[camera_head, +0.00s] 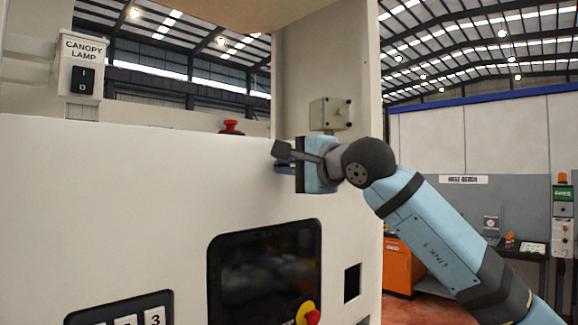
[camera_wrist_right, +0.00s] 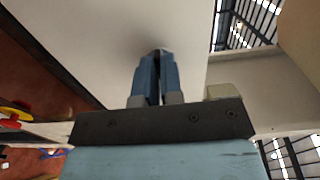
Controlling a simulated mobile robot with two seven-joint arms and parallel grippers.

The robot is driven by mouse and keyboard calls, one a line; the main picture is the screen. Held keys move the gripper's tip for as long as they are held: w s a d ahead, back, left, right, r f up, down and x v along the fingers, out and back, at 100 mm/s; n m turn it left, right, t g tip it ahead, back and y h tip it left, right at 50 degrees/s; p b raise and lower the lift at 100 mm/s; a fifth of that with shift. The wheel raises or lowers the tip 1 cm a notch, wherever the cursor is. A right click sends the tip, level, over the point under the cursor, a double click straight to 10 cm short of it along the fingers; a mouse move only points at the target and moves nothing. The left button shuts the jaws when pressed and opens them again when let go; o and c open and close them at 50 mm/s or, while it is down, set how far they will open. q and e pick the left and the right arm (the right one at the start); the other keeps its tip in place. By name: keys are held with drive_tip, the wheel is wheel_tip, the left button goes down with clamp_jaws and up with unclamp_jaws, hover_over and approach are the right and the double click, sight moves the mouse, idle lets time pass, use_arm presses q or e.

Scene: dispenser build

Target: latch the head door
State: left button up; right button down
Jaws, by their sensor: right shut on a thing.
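A large white panel (camera_head: 150,210) fills the left and centre of the head view. I cannot tell its door edge from the rest of the machine front. My right gripper (camera_head: 280,168) is at the panel's upper right part, its fingers pointing left. In the right wrist view its blue fingers (camera_wrist_right: 158,68) are close together, shut on a small dark part (camera_wrist_right: 160,55) against the white surface. The fingers hide most of that part, so I cannot tell whether it is the latch or how it is turned. My left gripper is not in view.
A canopy lamp switch (camera_head: 83,78) is at the upper left, a red button (camera_head: 231,127) behind the panel's top edge. A grey box (camera_head: 330,114) sits above my right gripper. A dark screen (camera_head: 262,275) and red-yellow knob (camera_head: 309,314) are below. Open floor and an orange cabinet (camera_head: 397,265) lie right.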

drive_tip(key=shift+m+b, duration=8.7)
drive_tip(key=shift+m, duration=0.1)
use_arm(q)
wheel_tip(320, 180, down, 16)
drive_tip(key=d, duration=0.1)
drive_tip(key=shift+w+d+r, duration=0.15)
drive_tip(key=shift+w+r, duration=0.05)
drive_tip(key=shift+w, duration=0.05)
use_arm(e)
drive_tip(key=shift+m, duration=0.3)
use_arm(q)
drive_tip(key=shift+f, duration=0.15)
use_arm(e)
drive_tip(key=c, duration=1.3)
unclamp_jaws()
